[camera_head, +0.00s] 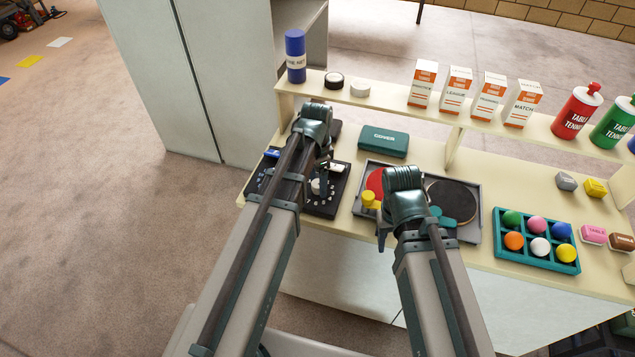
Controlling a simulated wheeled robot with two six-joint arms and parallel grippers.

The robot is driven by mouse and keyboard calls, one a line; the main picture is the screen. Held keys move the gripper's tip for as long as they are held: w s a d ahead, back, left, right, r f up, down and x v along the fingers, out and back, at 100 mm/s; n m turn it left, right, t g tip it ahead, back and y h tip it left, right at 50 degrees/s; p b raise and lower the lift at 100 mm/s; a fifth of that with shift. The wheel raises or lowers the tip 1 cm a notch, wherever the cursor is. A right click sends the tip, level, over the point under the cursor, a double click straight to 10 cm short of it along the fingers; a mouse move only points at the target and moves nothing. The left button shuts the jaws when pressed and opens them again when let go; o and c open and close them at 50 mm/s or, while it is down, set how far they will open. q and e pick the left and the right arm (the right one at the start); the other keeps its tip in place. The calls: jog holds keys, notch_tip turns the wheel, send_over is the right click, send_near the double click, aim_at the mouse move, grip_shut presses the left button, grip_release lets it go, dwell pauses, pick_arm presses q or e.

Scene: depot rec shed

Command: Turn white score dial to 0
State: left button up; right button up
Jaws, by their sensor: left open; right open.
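The black scoreboard (328,210) lies on the bench at the left end, with number rings on its face. The white score dial (317,187) shows on its right half, with white numbers around it; its pointer setting is too small to tell. A blue piece (272,154) shows on the left half. My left gripper (314,128) is over the scoreboard, open, and its arm covers the middle of the board. Its fingertips are largely hidden. My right gripper (405,195) is open over the paddle tray; its fingertips are hard to see.
The grey tray (470,235) holds a red and a black paddle. A teal ball rack (508,262) stands to its right. A teal cover case (384,141) lies behind. The raised shelf (390,106) carries a blue tube, tape rolls, boxes and bottles.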

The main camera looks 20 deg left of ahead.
pick_arm(q)
grip_shut()
jog(key=shift+n, duration=0.3)
jog(key=n, duration=0.5)
jog(key=shift+n, duration=0.3)
jog(key=n, duration=1)
jog(key=shift+n+t, duration=0.3)
jog(key=shift+n, duration=0.1)
jog(key=shift+s+n, duration=0.1)
jog(key=shift+n, duration=2.5)
